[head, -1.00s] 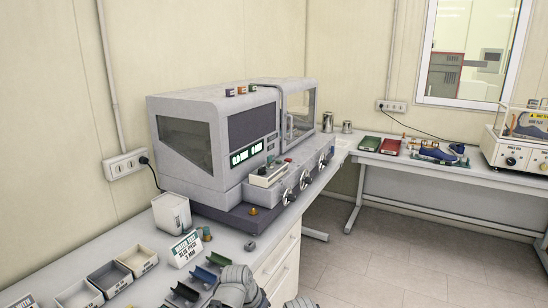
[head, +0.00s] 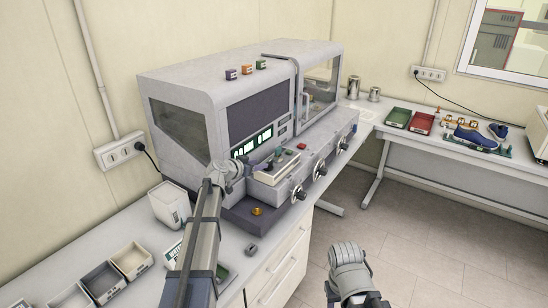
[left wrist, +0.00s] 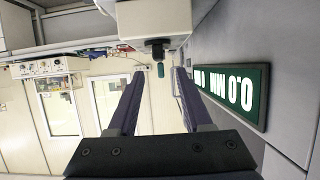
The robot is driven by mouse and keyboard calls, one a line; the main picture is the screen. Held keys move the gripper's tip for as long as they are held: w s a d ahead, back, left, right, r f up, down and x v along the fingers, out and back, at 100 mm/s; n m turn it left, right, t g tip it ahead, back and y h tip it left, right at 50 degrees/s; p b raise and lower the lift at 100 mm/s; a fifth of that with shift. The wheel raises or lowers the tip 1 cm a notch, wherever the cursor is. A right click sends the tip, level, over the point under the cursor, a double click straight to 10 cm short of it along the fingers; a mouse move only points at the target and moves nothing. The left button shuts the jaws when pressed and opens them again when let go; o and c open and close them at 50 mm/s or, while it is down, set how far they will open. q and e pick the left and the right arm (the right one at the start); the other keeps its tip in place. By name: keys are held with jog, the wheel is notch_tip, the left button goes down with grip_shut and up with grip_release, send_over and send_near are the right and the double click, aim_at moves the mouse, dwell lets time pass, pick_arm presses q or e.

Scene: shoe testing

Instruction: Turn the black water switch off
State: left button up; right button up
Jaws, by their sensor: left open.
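The grey test machine (head: 170,72) has a small white control box (head: 283,170) on its front ledge, with small knobs on top. In the left wrist view, a black switch (left wrist: 156,46) sticks out from the white box (left wrist: 154,18), with a green knob (left wrist: 161,70) beyond it. My left gripper (head: 262,165) is in front of the machine's green displays, at the box's left side. In the left wrist view, my left gripper (left wrist: 160,73) is open, its fingers pointing towards the switch; nothing is held. Contact cannot be told.
The machine's front has several round dials (head: 298,193). Grey bins (head: 132,262) and a white container (head: 168,204) stand on the bench at left. Metal cups (head: 353,87) stand behind. A side table holds trays (head: 398,117) and a blue shoe (head: 474,138). The floor at right is clear.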

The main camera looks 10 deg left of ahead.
aim_at(268, 162)
pick_arm(q)
jog(key=b+x, duration=0.3)
jog(key=x, duration=0.4)
jog(key=shift+w+d+f, duration=0.2)
jog(key=shift+w, duration=0.1)
jog(key=shift+s, duration=0.1)
grip_shut()
dwell(0.3)
